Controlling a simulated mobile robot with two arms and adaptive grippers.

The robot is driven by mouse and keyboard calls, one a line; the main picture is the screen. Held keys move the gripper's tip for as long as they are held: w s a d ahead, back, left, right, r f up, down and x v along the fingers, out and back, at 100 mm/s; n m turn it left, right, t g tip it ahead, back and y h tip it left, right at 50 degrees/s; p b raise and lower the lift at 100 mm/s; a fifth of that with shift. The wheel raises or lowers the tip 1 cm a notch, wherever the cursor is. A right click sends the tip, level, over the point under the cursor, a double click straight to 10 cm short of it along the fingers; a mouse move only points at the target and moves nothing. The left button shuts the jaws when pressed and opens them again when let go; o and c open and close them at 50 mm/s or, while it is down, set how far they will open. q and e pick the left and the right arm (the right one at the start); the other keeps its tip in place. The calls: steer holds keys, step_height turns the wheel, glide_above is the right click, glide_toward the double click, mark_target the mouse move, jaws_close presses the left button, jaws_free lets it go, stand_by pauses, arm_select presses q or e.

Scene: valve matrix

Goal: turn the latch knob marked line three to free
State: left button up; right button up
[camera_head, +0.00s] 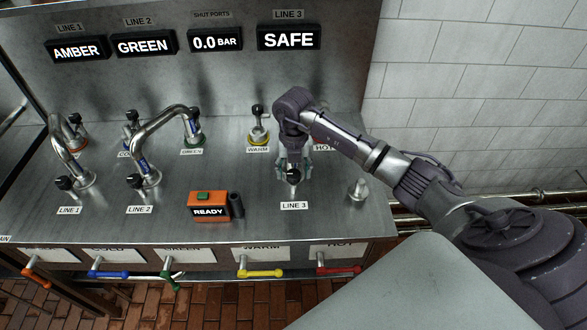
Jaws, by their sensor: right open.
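The line three latch knob (293,178) is a small black knob above the white "LINE 3" label (294,205) on the steel counter. My right gripper (293,168) points down right at this knob, with its fingers open and seeming to straddle it. I cannot tell whether the fingers touch it. The knob's upper part and its pointing direction are partly hidden by the gripper. The line three display (289,38) on the back panel reads "SAFE". My left gripper is not in view.
Curved metal hoses (158,125) stand at lines one and two on the left. An orange "READY" box (208,206) sits left of the knob. A yellow-ringed "WARM" port (259,135) is behind it. A metal stub (358,189) stands to the right. Coloured handles line the front.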

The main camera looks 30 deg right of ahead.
steer(key=c, duration=1.1)
steer(key=shift+c, duration=0.2)
steer(key=n+b, duration=0.3)
steer(key=shift+f+n, duration=0.1)
steer(key=shift+n, duration=0.3)
steer(key=n+b, duration=0.4)
steer(key=n, duration=0.1)
steer(key=shift+w, duration=0.1)
steer(key=n+b, duration=0.3)
steer(key=n, duration=0.2)
steer(key=n+b, duration=0.2)
steer(key=n, duration=0.2)
steer(key=shift+r, duration=0.2)
